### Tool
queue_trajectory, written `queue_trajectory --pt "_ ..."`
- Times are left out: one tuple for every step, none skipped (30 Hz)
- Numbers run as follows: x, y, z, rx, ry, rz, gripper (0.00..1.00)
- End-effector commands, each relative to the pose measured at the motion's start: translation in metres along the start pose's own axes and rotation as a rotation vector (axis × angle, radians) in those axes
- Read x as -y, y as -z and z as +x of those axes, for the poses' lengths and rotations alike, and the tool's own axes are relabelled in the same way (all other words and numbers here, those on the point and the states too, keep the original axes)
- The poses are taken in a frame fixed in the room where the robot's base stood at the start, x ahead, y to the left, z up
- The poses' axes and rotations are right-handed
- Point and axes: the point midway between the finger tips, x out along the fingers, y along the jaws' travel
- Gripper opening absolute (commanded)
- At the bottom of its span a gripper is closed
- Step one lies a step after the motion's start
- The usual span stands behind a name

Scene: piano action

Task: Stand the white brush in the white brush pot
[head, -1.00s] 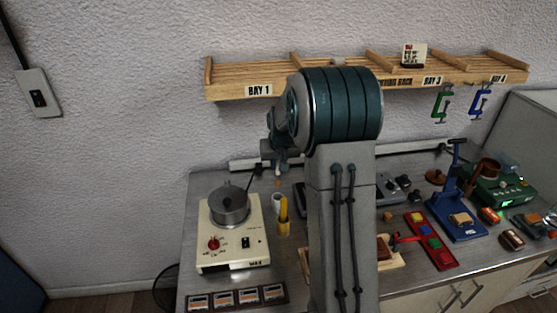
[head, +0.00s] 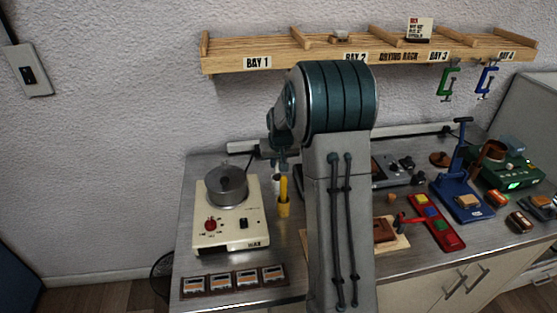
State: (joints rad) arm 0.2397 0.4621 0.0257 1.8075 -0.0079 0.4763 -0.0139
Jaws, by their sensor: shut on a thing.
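My gripper (head: 279,164) hangs low over the bench, right of the hot plate, partly hidden by my own arm. It is shut on the white brush, of which only a small part shows beneath the jaws. The white brush pot (head: 275,189) stands directly under the gripper as a narrow pale strip, mostly hidden. I cannot tell whether the brush's lower end is inside the pot. A yellow pot (head: 284,209) with a yellow brush (head: 284,187) upright in it stands in front, very close to the gripper.
A cream hot plate (head: 232,235) with a grey pan (head: 227,187) is at left. A row of small labelled blocks (head: 234,281) lies in front. A wooden shelf (head: 300,60) runs along the wall. A red tray (head: 434,222) and blue press (head: 460,200) are at right.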

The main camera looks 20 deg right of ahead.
Motion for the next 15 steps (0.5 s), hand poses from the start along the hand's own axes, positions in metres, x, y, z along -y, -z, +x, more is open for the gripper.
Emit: queue_trajectory --pt "0.0001 -0.0022 0.0053 0.000 0.000 0.000 0.00" --pt "0.0000 -0.0026 0.0063 0.000 0.000 0.000 0.00" --pt "0.0001 -0.0030 0.0074 0.000 0.000 0.000 0.00" --pt "0.0001 -0.0032 0.0079 0.000 0.000 0.000 0.00" --pt "0.0001 -0.0034 0.0083 0.000 0.000 0.000 0.00" --pt "0.0001 -0.0035 0.0085 0.000 0.000 0.000 0.00" --pt "0.0001 -0.0035 0.0085 0.000 0.000 0.000 0.00" --pt "0.0001 -0.0034 0.0085 0.000 0.000 0.000 0.00" --pt "0.0001 -0.0034 0.0083 0.000 0.000 0.000 0.00" --pt "0.0001 -0.0033 0.0081 0.000 0.000 0.000 0.00" --pt "0.0001 -0.0033 0.0080 0.000 0.000 0.000 0.00" --pt "0.0001 -0.0032 0.0080 0.000 0.000 0.000 0.00" --pt "0.0001 -0.0032 0.0080 0.000 0.000 0.000 0.00" --pt "0.0001 -0.0033 0.0080 0.000 0.000 0.000 0.20" --pt "0.0001 -0.0032 0.0079 0.000 0.000 0.000 0.31"
